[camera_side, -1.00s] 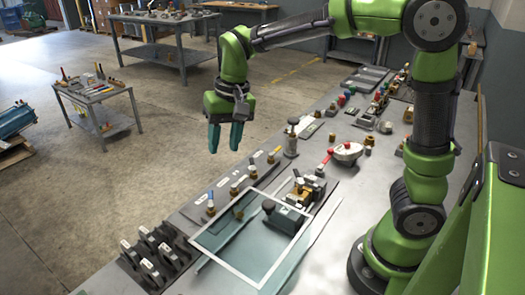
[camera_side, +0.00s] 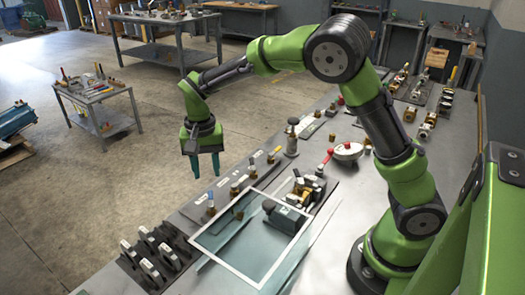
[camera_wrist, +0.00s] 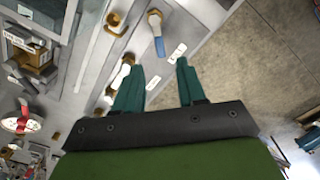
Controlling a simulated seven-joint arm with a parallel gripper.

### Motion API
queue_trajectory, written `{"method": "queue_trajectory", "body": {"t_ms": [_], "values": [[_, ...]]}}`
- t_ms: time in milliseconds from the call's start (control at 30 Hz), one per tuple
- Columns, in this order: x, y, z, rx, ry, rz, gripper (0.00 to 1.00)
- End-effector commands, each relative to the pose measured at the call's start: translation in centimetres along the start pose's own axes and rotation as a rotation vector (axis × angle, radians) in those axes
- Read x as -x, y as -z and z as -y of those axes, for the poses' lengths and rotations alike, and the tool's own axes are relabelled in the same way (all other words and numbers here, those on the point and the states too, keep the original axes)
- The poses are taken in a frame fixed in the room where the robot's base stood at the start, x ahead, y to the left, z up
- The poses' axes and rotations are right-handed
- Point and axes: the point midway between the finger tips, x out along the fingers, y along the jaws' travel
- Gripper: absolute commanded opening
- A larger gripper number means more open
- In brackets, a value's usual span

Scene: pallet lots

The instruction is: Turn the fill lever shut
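My gripper (camera_side: 205,174) is open and empty. It hangs over the left edge of the bench, above and behind the blue-handled brass valve (camera_side: 211,208). Its teal fingers also show in the wrist view (camera_wrist: 157,84). There the blue lever handle (camera_wrist: 158,42) lies just beyond and between the fingertips, apart from them. I cannot read which of these is labelled fill.
Black clamps with white handles (camera_side: 149,264) stand at the front left. A dark post (camera_side: 292,138) rises behind the valves.

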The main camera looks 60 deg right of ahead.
Motion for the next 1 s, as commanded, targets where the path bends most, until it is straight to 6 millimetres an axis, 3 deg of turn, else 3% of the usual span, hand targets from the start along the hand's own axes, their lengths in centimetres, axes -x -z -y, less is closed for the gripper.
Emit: {"method": "queue_trajectory", "body": {"t_ms": [100,300,500,767,1000], "values": [[-2.6,0.0,-0.1,0.000,-0.004,0.002,0.40],[-5.6,0.0,-0.1,0.000,-0.002,0.002,0.40],[-6.7,0.0,0.0,0.000,0.000,0.000,0.40],[-6.8,0.0,0.0,0.000,0.001,0.000,0.40],[-6.7,0.0,0.0,0.000,0.001,0.000,0.03]]}}
